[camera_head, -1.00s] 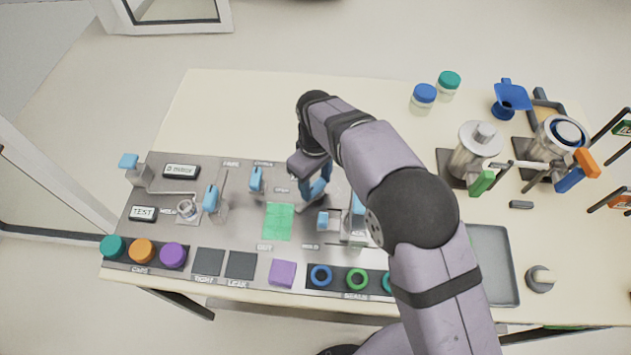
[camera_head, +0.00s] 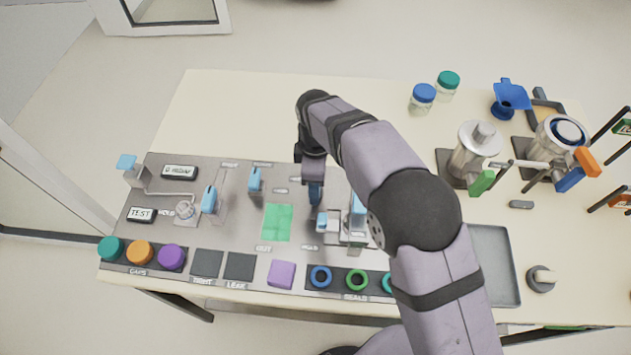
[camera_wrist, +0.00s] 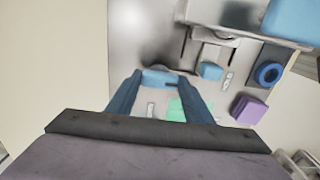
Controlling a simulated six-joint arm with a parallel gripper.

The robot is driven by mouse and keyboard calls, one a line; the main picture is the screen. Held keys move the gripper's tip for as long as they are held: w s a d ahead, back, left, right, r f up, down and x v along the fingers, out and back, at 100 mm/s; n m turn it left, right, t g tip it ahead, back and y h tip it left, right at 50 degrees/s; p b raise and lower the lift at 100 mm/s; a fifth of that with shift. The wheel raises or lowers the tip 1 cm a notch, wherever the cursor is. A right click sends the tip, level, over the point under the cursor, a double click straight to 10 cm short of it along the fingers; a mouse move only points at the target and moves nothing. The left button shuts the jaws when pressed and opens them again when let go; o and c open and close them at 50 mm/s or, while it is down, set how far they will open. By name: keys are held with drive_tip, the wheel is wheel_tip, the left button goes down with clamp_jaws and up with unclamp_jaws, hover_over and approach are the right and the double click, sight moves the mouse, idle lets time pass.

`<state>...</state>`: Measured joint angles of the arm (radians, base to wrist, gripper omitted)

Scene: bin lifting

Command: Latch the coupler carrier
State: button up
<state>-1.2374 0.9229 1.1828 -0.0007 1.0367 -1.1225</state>
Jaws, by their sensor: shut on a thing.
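My gripper (camera_head: 315,193) points down over the right-middle of the grey panel, beyond the clear-bodied fixture. In the wrist view its dark blue fingers (camera_wrist: 160,86) are shut on a light-blue handle (camera_wrist: 158,76). The head view hides this grip behind my wrist. A fixture with a light-blue tab (camera_head: 322,220) and an upright light-blue handle (camera_head: 357,204) stands just nearer, partly hidden by my arm; I take it to be the coupler carrier's place, but cannot tell its latch state. The tab also shows in the wrist view (camera_wrist: 210,70).
Light-blue levers (camera_head: 209,200) and (camera_head: 255,180) stand left of my gripper. A green pad (camera_head: 277,222) and purple block (camera_head: 281,274) lie nearer. Rings (camera_head: 320,277) and caps (camera_head: 140,252) line the front. Presses (camera_head: 478,150) and a grey tray (camera_head: 492,265) are at right. The back left is clear.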

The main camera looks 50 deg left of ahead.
drive_tip(key=shift+r, duration=0.1)
idle(0.3)
drive_tip(key=o, duration=1.5)
drive_tip(key=shift+r+b, duration=1.15)
drive_tip(key=shift+r, duration=2.5)
drive_tip(key=shift+f, duration=0.1)
